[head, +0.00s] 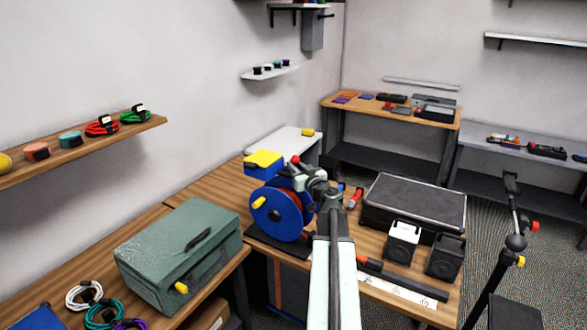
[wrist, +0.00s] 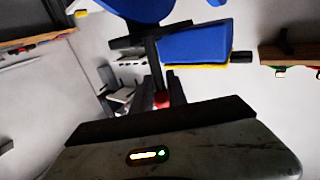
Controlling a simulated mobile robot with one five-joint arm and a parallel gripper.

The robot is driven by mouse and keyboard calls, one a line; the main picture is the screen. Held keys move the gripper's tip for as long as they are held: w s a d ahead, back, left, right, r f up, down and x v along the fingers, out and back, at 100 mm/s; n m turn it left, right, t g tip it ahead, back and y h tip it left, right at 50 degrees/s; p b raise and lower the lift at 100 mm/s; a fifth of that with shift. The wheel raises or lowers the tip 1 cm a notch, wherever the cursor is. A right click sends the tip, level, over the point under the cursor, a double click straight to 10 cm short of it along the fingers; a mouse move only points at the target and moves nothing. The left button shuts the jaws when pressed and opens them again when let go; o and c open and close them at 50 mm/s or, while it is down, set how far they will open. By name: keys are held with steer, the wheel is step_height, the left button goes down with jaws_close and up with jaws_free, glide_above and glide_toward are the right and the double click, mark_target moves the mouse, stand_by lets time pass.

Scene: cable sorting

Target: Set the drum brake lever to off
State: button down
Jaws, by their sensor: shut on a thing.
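The cable drum (head: 278,214) is a blue reel with a yellow crank knob (head: 258,202), on the wooden bench in the head view. Its blue flange (wrist: 145,8) shows at the top of the wrist view. A red knob (head: 296,159), which looks like the brake lever's end, stands at the drum's upper right. In the wrist view a red part (wrist: 161,99) shows between my dark fingers. My gripper (wrist: 162,80) is shut on what appears to be this lever. In the head view my arm hides part of the drum's right side, and the lever's setting cannot be read.
A blue and yellow block (head: 263,163) sits just above the drum. A green case (head: 180,250) stands on the left bench near coiled cables. A black case (head: 415,203) and small speakers (head: 402,243) stand right of my arm. A wall shelf (head: 80,150) holds cables.

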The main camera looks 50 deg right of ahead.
steer(key=shift+d, duration=0.1)
steer(key=shift+s+f, duration=0.1)
steer(key=shift+s+d+b, duration=0.1)
steer(key=shift+d+b, duration=0.05)
steer(key=shift+b, duration=0.2)
